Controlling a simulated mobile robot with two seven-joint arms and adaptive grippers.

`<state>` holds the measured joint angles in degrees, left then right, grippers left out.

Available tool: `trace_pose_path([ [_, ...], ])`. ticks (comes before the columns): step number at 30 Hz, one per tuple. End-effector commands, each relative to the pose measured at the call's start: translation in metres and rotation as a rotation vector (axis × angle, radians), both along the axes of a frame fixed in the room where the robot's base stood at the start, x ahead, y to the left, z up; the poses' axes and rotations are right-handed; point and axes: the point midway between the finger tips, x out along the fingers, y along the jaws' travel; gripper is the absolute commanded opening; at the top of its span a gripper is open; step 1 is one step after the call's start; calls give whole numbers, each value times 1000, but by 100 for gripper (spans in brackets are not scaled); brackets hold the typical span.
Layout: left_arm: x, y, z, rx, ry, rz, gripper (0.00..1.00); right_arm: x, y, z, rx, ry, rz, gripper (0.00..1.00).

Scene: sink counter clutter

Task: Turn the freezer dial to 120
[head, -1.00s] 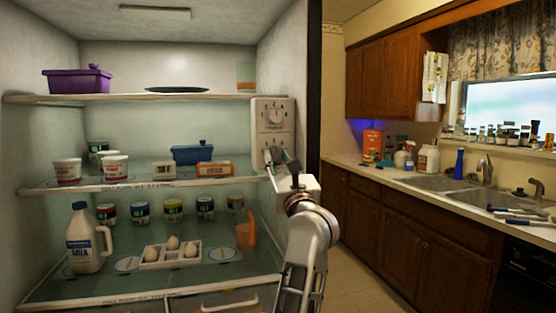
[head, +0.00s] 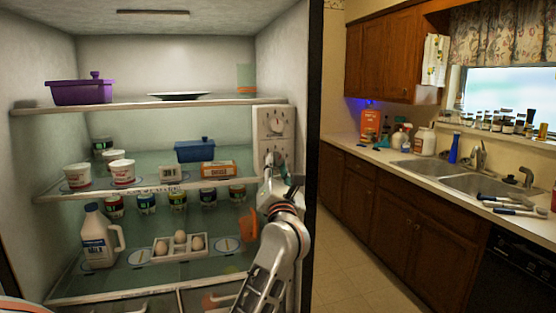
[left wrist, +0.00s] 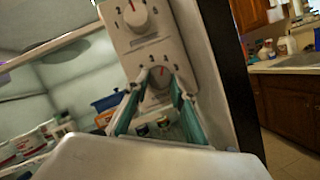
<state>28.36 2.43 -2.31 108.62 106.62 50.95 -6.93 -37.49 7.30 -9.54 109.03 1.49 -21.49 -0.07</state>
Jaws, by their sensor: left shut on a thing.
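A white control panel (head: 274,128) is mounted on the right inner wall of the open fridge. It has an upper dial (head: 276,124) and a lower dial; their lettering is too small to read. In the left wrist view the upper dial (left wrist: 136,17) is clear of my fingers. My left gripper (left wrist: 159,80) has its two teal-lined fingers on either side of the lower dial (left wrist: 160,73), shut on it. In the head view my left gripper (head: 275,177) is at the panel's lower part and hides much of that dial. My right gripper is not in view.
Left of the panel, shelves hold a purple container (head: 80,93), a blue container (head: 195,151), white tubs, jars, a milk jug (head: 98,238) and an egg tray (head: 178,246). An orange cup (head: 249,225) is close to my arm. A sink counter (head: 400,162) stands at right.

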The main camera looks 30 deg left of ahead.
Motion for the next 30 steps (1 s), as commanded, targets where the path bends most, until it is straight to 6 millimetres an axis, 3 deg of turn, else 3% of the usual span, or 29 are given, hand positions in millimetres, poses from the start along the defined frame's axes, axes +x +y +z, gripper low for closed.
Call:
trace_pose_path([
  [24, -1, 1, 0, 85, 102, 1, 3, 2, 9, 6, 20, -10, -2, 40],
  [25, -1, 1, 1, 85, 102, 1, 27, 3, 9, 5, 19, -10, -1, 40],
  [27, -1, 1, 1, 85, 101, 1, 41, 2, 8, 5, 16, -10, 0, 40],
  [30, -1, 1, 1, 85, 101, 1, 41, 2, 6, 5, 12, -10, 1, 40],
])
